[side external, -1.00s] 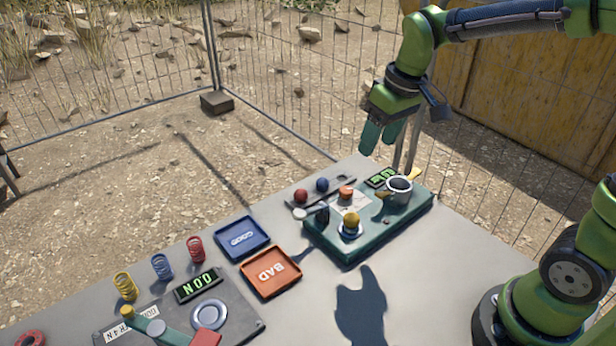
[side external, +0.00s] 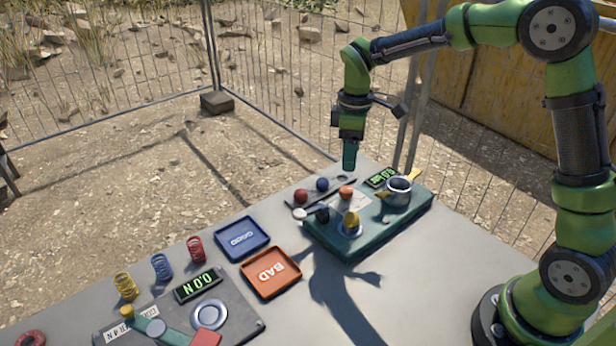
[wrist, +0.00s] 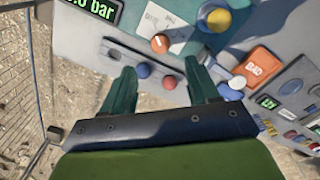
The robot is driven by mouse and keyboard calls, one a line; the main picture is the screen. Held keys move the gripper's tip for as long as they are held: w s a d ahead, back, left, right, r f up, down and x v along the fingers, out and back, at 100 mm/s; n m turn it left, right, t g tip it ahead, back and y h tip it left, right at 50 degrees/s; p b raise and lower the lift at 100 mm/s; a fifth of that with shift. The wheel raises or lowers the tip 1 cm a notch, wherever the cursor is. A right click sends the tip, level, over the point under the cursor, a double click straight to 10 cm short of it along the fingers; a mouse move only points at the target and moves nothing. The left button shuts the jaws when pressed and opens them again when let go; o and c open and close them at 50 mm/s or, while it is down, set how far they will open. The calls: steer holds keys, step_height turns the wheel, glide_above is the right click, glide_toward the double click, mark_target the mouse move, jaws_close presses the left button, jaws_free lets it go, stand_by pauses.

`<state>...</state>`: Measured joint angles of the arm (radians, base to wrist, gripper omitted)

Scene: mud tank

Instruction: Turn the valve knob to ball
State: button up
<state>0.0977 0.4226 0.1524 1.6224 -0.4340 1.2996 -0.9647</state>
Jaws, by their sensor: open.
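A small orange knob (side external: 346,192) with a white mark, which looks like the valve knob, stands by a printed sheet on the green panel (side external: 400,218). In the wrist view the knob (wrist: 160,43) is ahead of the fingertips, between their lines. My gripper (side external: 349,167) points down above the panel's back side, apart from the knob. In the wrist view my gripper (wrist: 160,72) is open and empty, one finger on each side. The red ball (wrist: 169,82) and blue ball (wrist: 143,70) show between the fingers. The sheet's lettering is too small to read.
A yellow ball (side external: 351,219) sits on a ring at the panel's front. A metal cup (side external: 398,190) and a bar display (side external: 381,178) stand right of the knob.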

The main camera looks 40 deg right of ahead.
mark_target(347, 190)
step_height(347, 190, down, 9)
steer(key=shift+f, duration=0.2)
steer(key=shift+c, duration=0.4)
steer(key=c, duration=1)
